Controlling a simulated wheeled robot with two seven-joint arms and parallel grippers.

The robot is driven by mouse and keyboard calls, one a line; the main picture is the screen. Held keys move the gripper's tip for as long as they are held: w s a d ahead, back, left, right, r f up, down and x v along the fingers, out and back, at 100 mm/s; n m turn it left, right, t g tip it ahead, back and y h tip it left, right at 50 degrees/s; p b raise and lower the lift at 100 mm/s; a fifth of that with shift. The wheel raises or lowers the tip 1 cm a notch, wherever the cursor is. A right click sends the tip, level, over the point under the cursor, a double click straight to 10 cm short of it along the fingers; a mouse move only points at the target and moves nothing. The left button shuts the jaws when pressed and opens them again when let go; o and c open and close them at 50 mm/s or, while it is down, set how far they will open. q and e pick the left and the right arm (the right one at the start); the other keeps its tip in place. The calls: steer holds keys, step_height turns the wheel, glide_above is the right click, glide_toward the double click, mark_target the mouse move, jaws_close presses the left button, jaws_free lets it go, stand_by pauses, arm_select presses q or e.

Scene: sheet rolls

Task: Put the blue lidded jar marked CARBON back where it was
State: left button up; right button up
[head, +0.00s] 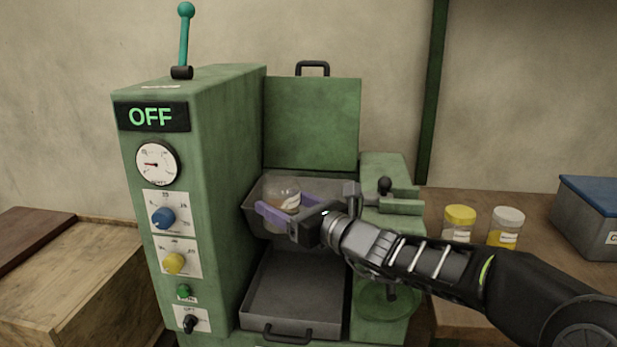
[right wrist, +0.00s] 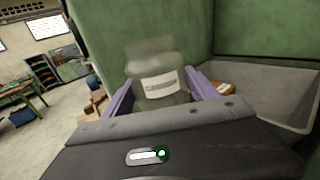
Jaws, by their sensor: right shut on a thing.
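My right gripper (head: 278,203) has its purple fingers shut on a clear jar (head: 284,192) with a pale label. The jar is roughly upright, at the grey upper hopper of the green machine. In the right wrist view the jar (right wrist: 157,88) sits between the two fingers; its label is too blurred to read and I see no blue lid on it. A dark grey container with a blue lid (head: 598,190) stands at the right edge; its label is cut off after what looks like a C. My left gripper is not in view.
The green machine (head: 205,95) reads OFF; its hopper cover (head: 312,125) stands raised. A grey tray (head: 292,295) lies below the hopper. A yellow-lidded jar (head: 459,222) and a white-lidded jar (head: 506,227) stand on the wooden bench right. A wooden crate (head: 85,265) is left.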

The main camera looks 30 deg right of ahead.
steer(key=a+f+b, duration=0.2)
steer(key=a+f, duration=0.2)
steer(key=f, duration=0.6)
steer(key=s+a+f+b, duration=0.1)
steer(key=a+f, duration=0.4)
steer(key=f, duration=0.5)
steer(key=shift+s+a+f+b, duration=0.2)
steer(key=shift+s+f+b, duration=0.05)
steer(key=shift+f+b, duration=0.1)
